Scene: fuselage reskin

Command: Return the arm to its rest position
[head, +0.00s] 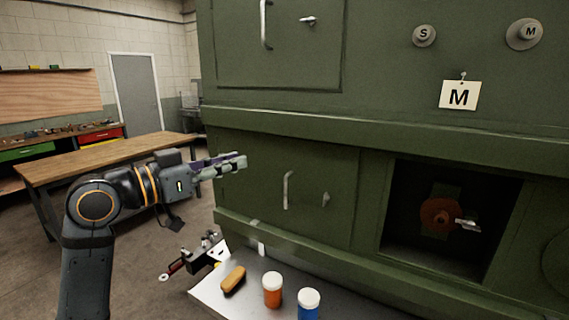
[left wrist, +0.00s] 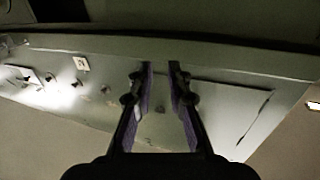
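My left arm comes in from the left in the head view, raised in front of the green cabinet-like structure (head: 300,165). Its gripper (head: 240,162) points right, near the structure's left edge, and looks empty. In the left wrist view the two fingers of the left gripper (left wrist: 161,70) stand apart with nothing between them. The structure's green panel (left wrist: 220,90) shows behind them. I cannot tell from the head view how far the fingertips are from the structure. My right gripper is in neither view.
An open recess (head: 405,235) holds a red-brown wheel (head: 438,214). A wooden workbench (head: 100,155) stands behind my arm.

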